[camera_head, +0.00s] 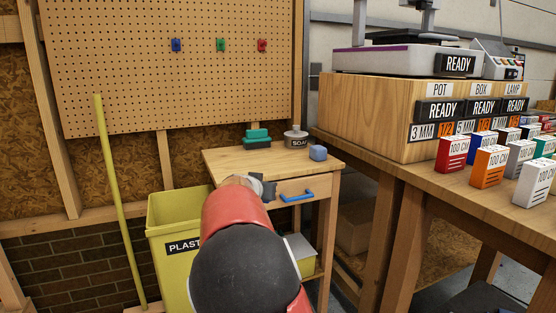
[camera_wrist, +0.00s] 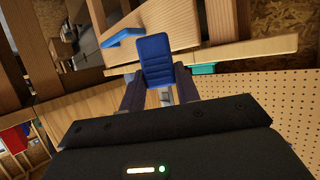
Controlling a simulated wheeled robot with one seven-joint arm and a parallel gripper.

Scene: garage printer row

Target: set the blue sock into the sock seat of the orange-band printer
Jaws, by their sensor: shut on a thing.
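My gripper (camera_wrist: 160,97) is shut on a blue ribbed piece that looks like the blue sock (camera_wrist: 168,45), seen close up in the wrist view. In the head view my gripper (camera_head: 264,187) is mostly behind my own arm, in front of the small wooden table, and the held piece is hidden there. I see no orange-band printer and no sock seat. The printer in the head view (camera_head: 400,61) has a purple band and a READY sign.
The small table (camera_head: 225,159) holds a teal brush-like thing (camera_head: 257,137), a round tin (camera_head: 295,138) and a blue-grey cube (camera_head: 318,153). Its drawer has a blue handle (camera_head: 297,197). A yellow bin (camera_head: 168,220) stands left. Several small boxes crowd the right bench (camera_head: 420,183).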

